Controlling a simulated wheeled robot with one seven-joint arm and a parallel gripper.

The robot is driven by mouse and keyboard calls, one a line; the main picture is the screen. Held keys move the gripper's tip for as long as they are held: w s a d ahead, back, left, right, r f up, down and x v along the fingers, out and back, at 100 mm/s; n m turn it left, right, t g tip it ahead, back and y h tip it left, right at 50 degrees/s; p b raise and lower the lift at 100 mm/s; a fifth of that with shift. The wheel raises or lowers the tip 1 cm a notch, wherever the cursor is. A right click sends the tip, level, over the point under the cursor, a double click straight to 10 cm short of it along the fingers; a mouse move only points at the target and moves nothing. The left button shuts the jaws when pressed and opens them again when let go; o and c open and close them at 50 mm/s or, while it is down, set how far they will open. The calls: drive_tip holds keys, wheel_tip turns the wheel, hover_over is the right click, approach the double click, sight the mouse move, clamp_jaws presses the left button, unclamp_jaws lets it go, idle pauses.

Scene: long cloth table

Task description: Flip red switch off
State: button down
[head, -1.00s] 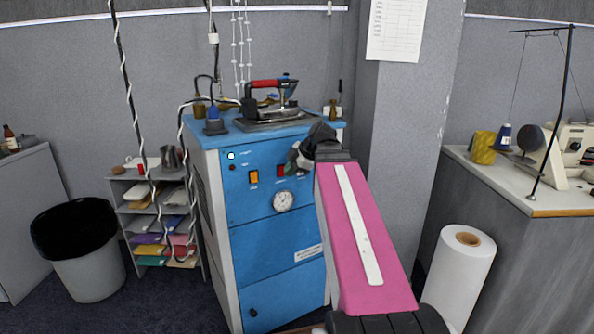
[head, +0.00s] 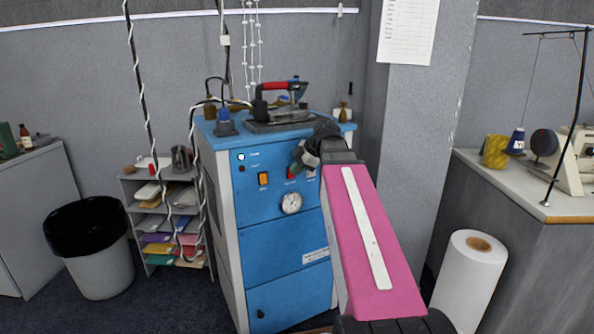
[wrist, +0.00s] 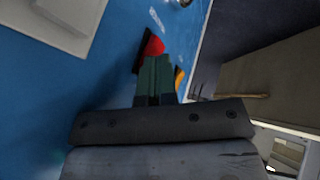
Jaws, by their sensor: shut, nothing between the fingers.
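The red switch (head: 291,173) is on the upper front of the blue machine (head: 285,250), right of the orange switch (head: 264,179). My gripper (head: 297,165) is beside the red switch, just above and to the right of it in the head view. In the wrist view the red switch (wrist: 154,46) shows just beyond the fingertips of my gripper (wrist: 155,60), in a dark frame. The fingers are together with nothing between them, and they hide part of the switch. I cannot tell whether they touch it.
A pressure gauge (head: 291,202) is just below the switches. An iron (head: 280,105) stands on top of the machine. In the wrist view part of the orange switch (wrist: 180,76) shows right of the fingers. A grey pillar (head: 400,150) stands right of the machine.

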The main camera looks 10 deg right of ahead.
drive_tip(key=shift+r, duration=0.2)
drive_tip(key=shift+r, duration=0.6)
drive_tip(key=v, duration=1)
drive_tip(key=shift+d+r, duration=0.25)
drive_tip(key=shift+r, duration=0.05)
drive_tip(key=shift+s, duration=0.1)
drive_tip(key=s+a+f+m+g+h, duration=0.1)
drive_tip(key=f+m, duration=0.5)
drive_tip(key=f, duration=0.9)
drive_tip(key=s+a+f+m+g+h, duration=0.1)
drive_tip(key=s+a+f+m+h, duration=0.2)
drive_tip(key=f, duration=1.2)
drive_tip(key=s+a+f+m+g+h, duration=0.2)
drive_tip(key=s+f+m, duration=0.3)
drive_tip(key=f+m, duration=0.5)
wheel_tip(320, 180, down, 5)
drive_tip(key=shift+s+a+r, duration=0.1)
drive_tip(key=shift+s+a, duration=0.2)
drive_tip(key=shift+a, duration=0.15)
